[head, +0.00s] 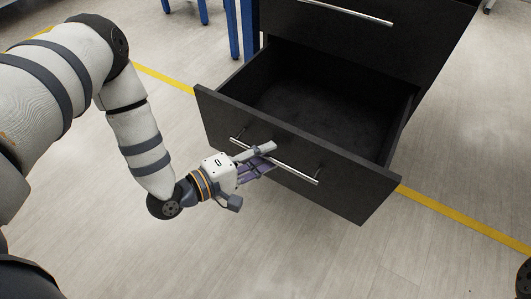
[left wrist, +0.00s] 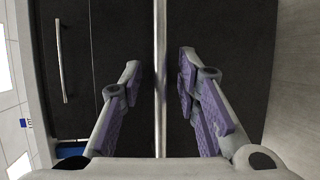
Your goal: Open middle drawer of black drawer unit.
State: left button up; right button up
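The black drawer unit (head: 365,50) stands at the upper right of the head view. One drawer is pulled well out, with its empty inside (head: 325,95) showing; another drawer front with its own handle (head: 345,11) is above it, closed. The open drawer's front (head: 350,190) carries a silver bar handle (head: 296,174). My left gripper (head: 268,158) is at this handle. In the left wrist view its fingers are spread, with the handle bar (left wrist: 160,40) running between them, apart from both. What lies below the open drawer is hidden. My right gripper is out of view.
Blue legs (head: 247,28) of a table or frame stand behind the unit. A yellow floor line (head: 445,210) runs under the drawer. The pale floor in front of the drawer is clear.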

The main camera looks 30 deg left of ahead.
pick_arm(q)
jog(key=v, duration=1.1)
jog(key=shift+s, duration=0.2)
jog(key=shift+r, duration=0.1)
